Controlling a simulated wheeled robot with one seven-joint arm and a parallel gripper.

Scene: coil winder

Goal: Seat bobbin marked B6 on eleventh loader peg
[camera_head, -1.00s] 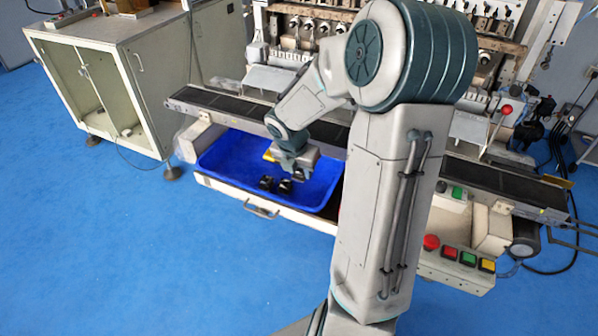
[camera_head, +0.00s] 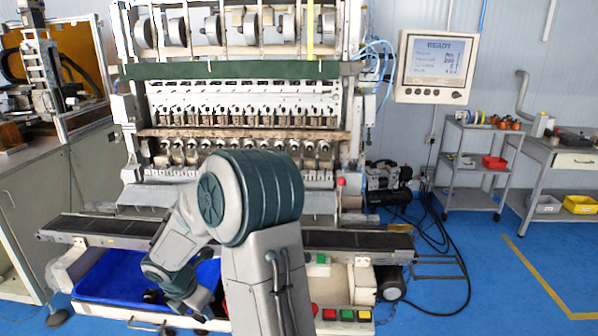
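My gripper (camera_head: 197,314) is low over the bin's right side, just right of the dark pieces. Its fingertips are too small and hidden to tell whether it is open or shut, or holds anything. The winder (camera_head: 245,134) carries a long row of spindle-like parts across its middle. I cannot tell which parts are loader pegs, so the eleventh is not identified.
A dark conveyor belt (camera_head: 345,241) runs across the winder's front, partly behind my arm. Buttons (camera_head: 347,314) are at the lower right. A screen (camera_head: 437,62) reads READY. A cart (camera_head: 470,170) and side table (camera_head: 560,160) stand right.

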